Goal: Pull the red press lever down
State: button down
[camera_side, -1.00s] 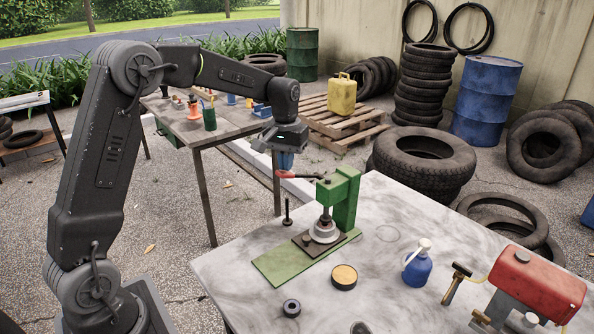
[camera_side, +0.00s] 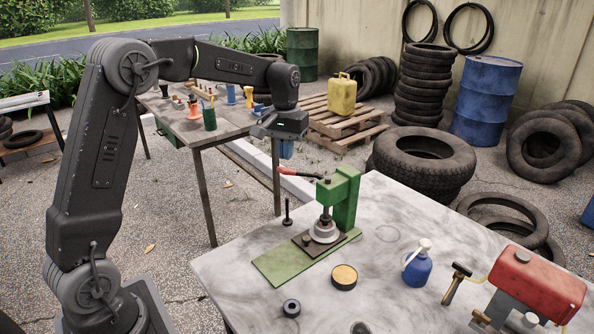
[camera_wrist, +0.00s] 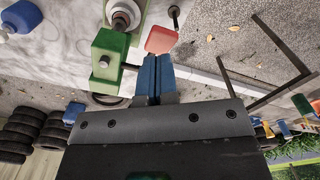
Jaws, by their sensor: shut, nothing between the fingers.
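The green press (camera_side: 345,196) stands on the marble-topped table. Its lever, with a red grip (camera_side: 296,171), points left from the head and tilts slightly up toward its free end. My gripper (camera_side: 286,156) has its blue fingers together, pointing down just above the red grip in the side view. In the wrist view the closed fingertips (camera_wrist: 153,58) lie close to the red grip (camera_wrist: 161,40), with the green press head (camera_wrist: 108,58) to their left. I cannot tell whether the fingers touch the grip.
On the table (camera_side: 225,268) are a round tin (camera_side: 344,277), a black ring (camera_side: 291,308), a blue bottle (camera_side: 417,268), a hammer (camera_side: 456,284) and a red compressor (camera_side: 535,284). A dark upright pin (camera_side: 287,212) stands left of the press. A second table (camera_side: 190,130) stands behind.

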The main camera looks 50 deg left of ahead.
jog(key=shift+r, duration=2.3)
jog(key=s+d+r+m+t, duration=0.35)
jog(key=s+d, duration=0.55)
jog(key=s, duration=0.3)
jog(key=s+d+f+m+t, duration=0.1)
jog(key=s+d+f, duration=0.1)
jog(key=s, duration=0.5)
jog(key=s+d+f+m+t, duration=0.1)
jog(key=s+d+f, duration=0.1)
jog(key=s, duration=0.4)
jog(key=shift+s+d, duration=0.35)
jog(key=shift+s, duration=0.05)
